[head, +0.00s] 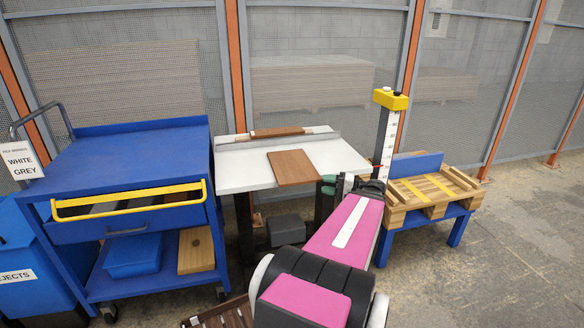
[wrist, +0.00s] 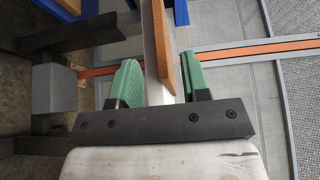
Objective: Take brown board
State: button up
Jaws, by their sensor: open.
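The brown board (head: 292,168) lies flat on the white table (head: 240,172), near its front right edge. It also shows in the wrist view (wrist: 189,72), nearly edge-on. My gripper (head: 328,185) is at the table's right front edge, beside the board. In the wrist view my gripper (wrist: 156,78) is open, one green finger on each side of the board and of the white table edge (wrist: 158,62). The jaws are apart from the board on the left side; whether the right finger touches it I cannot tell.
A second brown board (head: 277,132) lies at the table's back, behind a grey rail (head: 280,140). A blue cart (head: 130,155) stands left. A wooden pallet (head: 428,192) on a blue stand is right, beside a yellow-topped post (head: 391,99). A mesh fence closes the back.

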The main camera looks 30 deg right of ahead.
aim_at(312, 182)
jog(key=shift+x, duration=3)
jog(key=shift+w+d, duration=0.1)
grip_shut()
